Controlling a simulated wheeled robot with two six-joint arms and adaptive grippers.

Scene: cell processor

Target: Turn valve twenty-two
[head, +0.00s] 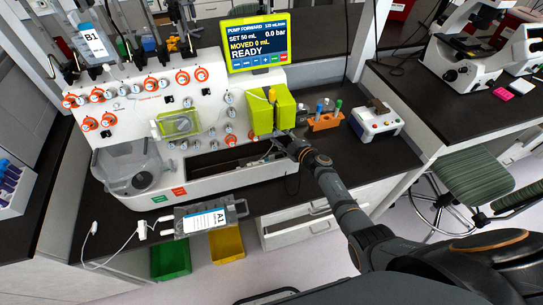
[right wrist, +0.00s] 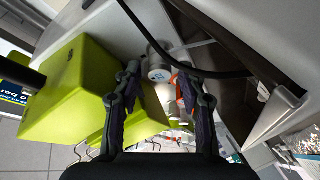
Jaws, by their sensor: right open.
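The cell processor's white panel (head: 205,105) carries several round valves, some with orange handles (head: 182,77) and some white or grey. Their numbers are too small to read, so I cannot tell which is valve twenty-two. My right gripper (head: 283,140) is at the panel's right side, just below the yellow-green pump block (head: 270,113). In the right wrist view its fingers (right wrist: 160,82) are open, one on each side of a white round valve cap (right wrist: 159,75). I cannot tell whether they touch it. An orange part (right wrist: 181,92) shows by the right finger. My left gripper is not in view.
The yellow-green block (right wrist: 68,90) is close to the left finger in the right wrist view. A dark cable (right wrist: 150,40) crosses beyond the fingers. The display (head: 256,44) reads READY. An orange tube rack (head: 326,121) and a white device (head: 376,121) stand right of the panel.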

